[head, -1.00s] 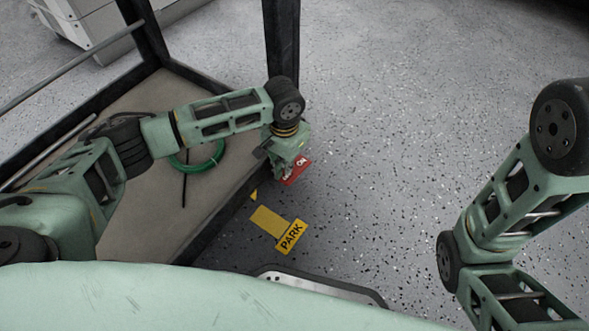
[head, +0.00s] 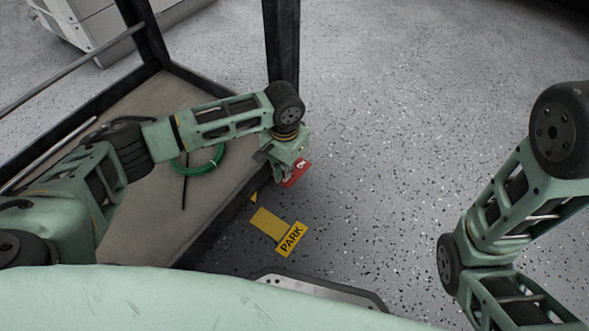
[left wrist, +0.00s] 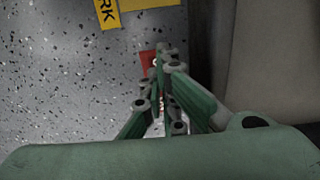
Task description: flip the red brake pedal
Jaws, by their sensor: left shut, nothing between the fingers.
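The red brake pedal (head: 296,174), with white lettering ending in "ON", sticks out low beside the cart's edge in the head view. My left gripper (head: 286,172) is right at it, on its left side, and hides part of it. In the left wrist view, the red pedal (left wrist: 148,61) shows just left of the fingertips of my left gripper (left wrist: 165,52). The fingers are shut with nothing between them. I cannot tell whether they touch the pedal. My right gripper is out of view.
A yellow PARK pedal (head: 290,238) is nearer me, also in the left wrist view (left wrist: 107,12). A cart with a beige deck (head: 150,215) and dark posts (head: 282,50) stands left, carrying a green cable loop (head: 216,160). Speckled floor (head: 400,130) to the right is clear.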

